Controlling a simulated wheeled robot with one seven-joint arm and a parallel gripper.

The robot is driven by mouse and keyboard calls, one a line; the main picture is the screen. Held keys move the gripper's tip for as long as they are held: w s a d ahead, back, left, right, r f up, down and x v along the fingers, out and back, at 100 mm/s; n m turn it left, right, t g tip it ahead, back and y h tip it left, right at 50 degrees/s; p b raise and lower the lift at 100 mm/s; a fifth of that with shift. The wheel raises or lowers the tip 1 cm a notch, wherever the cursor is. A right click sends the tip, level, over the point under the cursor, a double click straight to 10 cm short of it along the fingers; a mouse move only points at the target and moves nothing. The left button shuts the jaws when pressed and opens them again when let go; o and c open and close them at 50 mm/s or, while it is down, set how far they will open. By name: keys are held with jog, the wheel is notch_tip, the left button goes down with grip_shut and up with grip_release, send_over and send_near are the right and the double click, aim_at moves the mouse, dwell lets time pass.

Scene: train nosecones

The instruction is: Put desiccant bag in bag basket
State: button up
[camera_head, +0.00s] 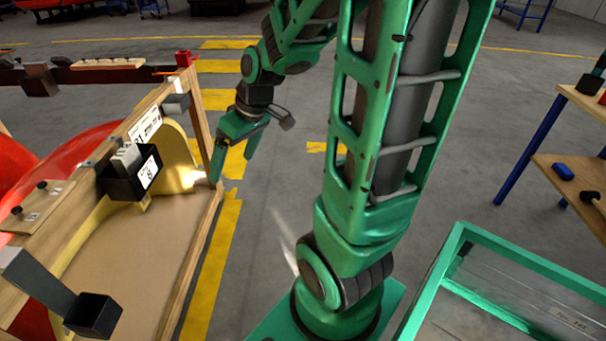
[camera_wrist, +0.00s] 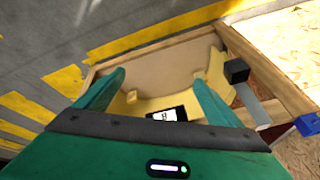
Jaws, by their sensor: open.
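My gripper (camera_head: 231,169) is open and empty, above the far right corner of the wooden crate. In the wrist view its two green fingers are spread wide (camera_wrist: 160,78), with the crate's inside between and beyond them. A small black basket (camera_head: 117,186) with a white label hangs at the crate's left side, to the left of my gripper and apart from it. In the wrist view a black face with a white label (camera_wrist: 168,115) shows low between the fingers. A light grey item (camera_head: 125,158) stands up in the basket; I cannot tell whether it is the desiccant bag.
The wooden crate (camera_head: 150,245) has yellow curved supports (camera_head: 176,150) and a black block on a grey bar (camera_head: 93,316). A green-framed bin (camera_head: 520,262) is at right, beside a wooden shelf (camera_head: 570,190) holding a blue item (camera_head: 563,171). Floor between is clear.

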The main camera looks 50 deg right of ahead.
jog(key=s+d+r+m+g+h, duration=0.1)
jog(key=s+m, duration=0.3)
jog(key=s, duration=0.5)
jog(key=s+d+r+m+g+h, duration=0.1)
jog(key=s+d+r+m+g, duration=0.1)
jog(key=s, duration=0.8)
jog(key=shift+s+d+r+m+g, duration=0.15)
jog(key=shift+s+d+m+g, duration=0.25)
jog(key=shift+m, duration=0.6)
jog(key=shift+w, duration=0.1)
